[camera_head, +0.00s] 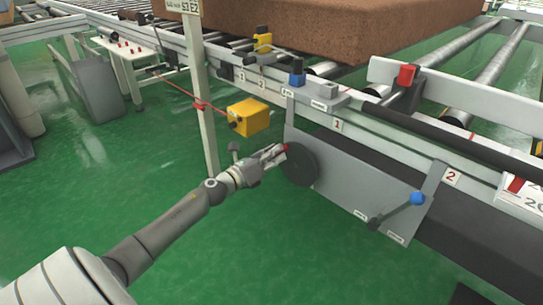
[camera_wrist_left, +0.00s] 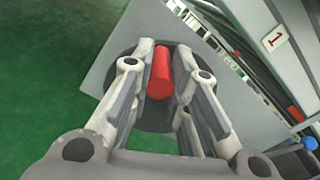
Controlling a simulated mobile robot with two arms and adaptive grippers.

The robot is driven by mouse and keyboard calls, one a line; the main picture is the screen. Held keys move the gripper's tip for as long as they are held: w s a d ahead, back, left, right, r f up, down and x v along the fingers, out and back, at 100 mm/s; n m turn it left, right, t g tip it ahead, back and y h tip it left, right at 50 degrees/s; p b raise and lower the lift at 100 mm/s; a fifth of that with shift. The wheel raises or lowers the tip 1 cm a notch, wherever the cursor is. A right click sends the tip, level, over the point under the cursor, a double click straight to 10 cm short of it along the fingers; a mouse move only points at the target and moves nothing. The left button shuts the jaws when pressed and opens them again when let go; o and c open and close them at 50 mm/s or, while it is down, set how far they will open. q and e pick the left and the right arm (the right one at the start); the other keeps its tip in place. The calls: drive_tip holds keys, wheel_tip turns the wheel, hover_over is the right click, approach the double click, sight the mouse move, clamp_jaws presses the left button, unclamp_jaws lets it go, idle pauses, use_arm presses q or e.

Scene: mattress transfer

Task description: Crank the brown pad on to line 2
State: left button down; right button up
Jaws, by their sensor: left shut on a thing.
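The brown pad (camera_head: 320,28) lies on the rollers at the top of the head view. My left gripper (camera_head: 277,153) is at the dark round crank wheel (camera_head: 301,170) on the grey side panel. It is shut on the wheel's red handle (camera_wrist_left: 160,74), which sits between the two fingers in the left wrist view. The fingers hide part of the wheel (camera_wrist_left: 150,141) there. A white label "1" (camera_head: 337,125) and a label "2" (camera_head: 452,177) mark the frame; the "2" is farther right. My right gripper is not in view.
A lever with a blue knob (camera_head: 417,198) stands on the panel right of the wheel. A yellow box (camera_head: 249,116) and a pale post (camera_head: 201,110) stand close beyond my left arm. A red button (camera_head: 406,75) sits on the rail. Green floor (camera_head: 110,190) is open at left.

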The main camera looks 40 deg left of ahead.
use_arm(q)
drive_tip(key=shift+s+d+r+m, duration=0.1)
drive_tip(key=shift+d+r+m, duration=0.05)
drive_tip(key=shift+d+m, duration=0.55)
